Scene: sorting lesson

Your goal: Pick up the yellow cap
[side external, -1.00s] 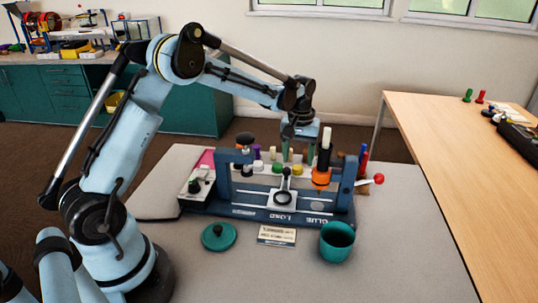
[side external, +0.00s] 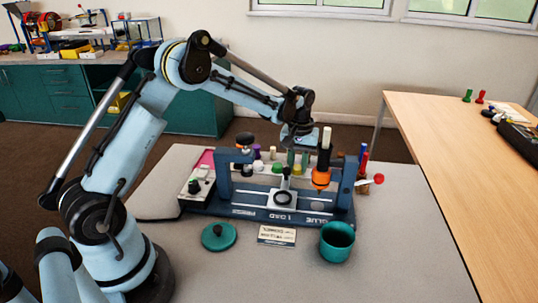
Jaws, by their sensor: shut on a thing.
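My gripper (side external: 298,164) is over the back part of the blue rack (side external: 345,203), left of the orange-and-black tool (side external: 321,178). Its two teal fingers point down and are close together, shut on a small cap in the row. The cap looks like the yellow cap (side external: 298,170), but it is small and partly hidden by the fingers and the rack. I cannot tell whether it is clear of its seat. A green cap (side external: 277,168) sits just left of the fingers.
The tall black-and-orange tool with a white top stands close to the right of my gripper. Red and blue pens (side external: 362,160) are at the rack's right end. A teal cup (side external: 337,241) and teal lid (side external: 218,236) lie in front. The table's right front is clear.

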